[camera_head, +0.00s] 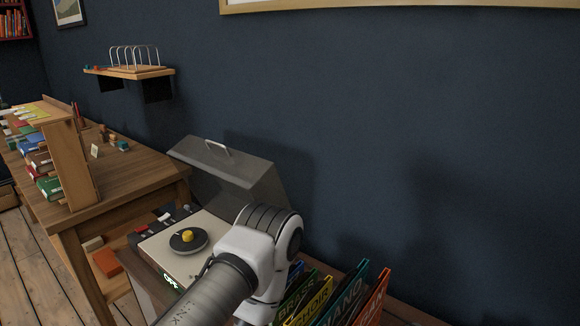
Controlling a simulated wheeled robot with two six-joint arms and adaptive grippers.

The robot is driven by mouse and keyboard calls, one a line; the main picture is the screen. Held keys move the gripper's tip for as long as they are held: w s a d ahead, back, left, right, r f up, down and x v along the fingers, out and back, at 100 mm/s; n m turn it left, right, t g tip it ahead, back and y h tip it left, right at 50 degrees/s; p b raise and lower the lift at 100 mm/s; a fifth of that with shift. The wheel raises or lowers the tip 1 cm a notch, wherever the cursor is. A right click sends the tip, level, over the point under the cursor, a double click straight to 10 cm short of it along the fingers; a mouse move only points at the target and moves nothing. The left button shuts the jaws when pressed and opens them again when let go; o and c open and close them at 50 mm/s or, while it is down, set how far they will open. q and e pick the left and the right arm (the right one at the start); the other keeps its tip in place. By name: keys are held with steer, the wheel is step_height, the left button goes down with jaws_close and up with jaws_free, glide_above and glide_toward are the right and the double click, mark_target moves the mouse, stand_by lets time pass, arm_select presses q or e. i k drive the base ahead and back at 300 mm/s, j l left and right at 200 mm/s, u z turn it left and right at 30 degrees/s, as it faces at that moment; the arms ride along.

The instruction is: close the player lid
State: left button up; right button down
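The record player (155,249) has a cream top and stands on a cabinet at the lower middle. A dark disc (178,243) with a yellow centre lies on it. Its grey lid (232,172) is raised and tilted open at the back, near the dark wall. A pale handle (218,148) sits on the lid near its upper left edge. One of my arms reaches up from the bottom centre and covers the player's right side and the lid's lower right part. I see no gripper fingers in this view.
Several upright record sleeves (345,296) stand to the right of the player. A wooden desk (135,173) with books and a wooden bookend (72,165) is at left. A wall shelf (130,72) with a wire rack hangs above. The wall before the lid's upper side is bare.

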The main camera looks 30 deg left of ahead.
mark_target(226, 185)
steer(key=j+u, duration=0.1)
steer(key=u, duration=0.3)
steer(key=k+j+u, duration=0.1)
steer(key=u, duration=0.3)
steer(key=j+u, duration=0.15)
steer(key=u, duration=0.25)
